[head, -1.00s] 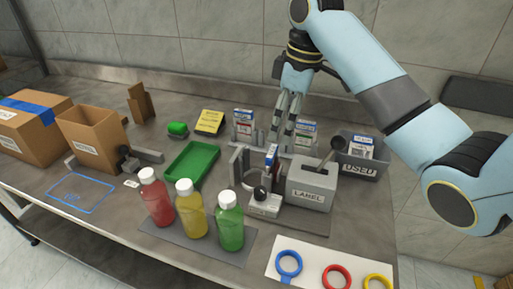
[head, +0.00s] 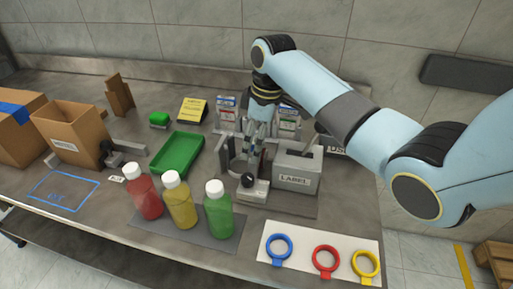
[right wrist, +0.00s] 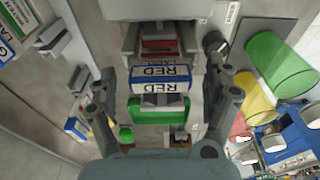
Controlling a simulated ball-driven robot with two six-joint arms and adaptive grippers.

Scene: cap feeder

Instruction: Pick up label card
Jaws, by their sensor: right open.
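A white label card with a blue edge, reading RED (right wrist: 160,73), stands at the label fixture, between the spread fingers of my right gripper (right wrist: 163,102) in the right wrist view. I cannot tell whether the fingers touch it. In the head view my right gripper (head: 256,150) points down over the fixture, beside the grey LABEL box (head: 296,182), and largely hides this card. My left gripper is not in view.
Red (head: 144,196), yellow (head: 180,203) and green (head: 218,213) bottles stand in front on a dark mat. A green tray (head: 157,168) lies left of the fixture. Coloured rings (head: 325,260) lie on a white sheet at front right. An open carton (head: 66,138) stands at left.

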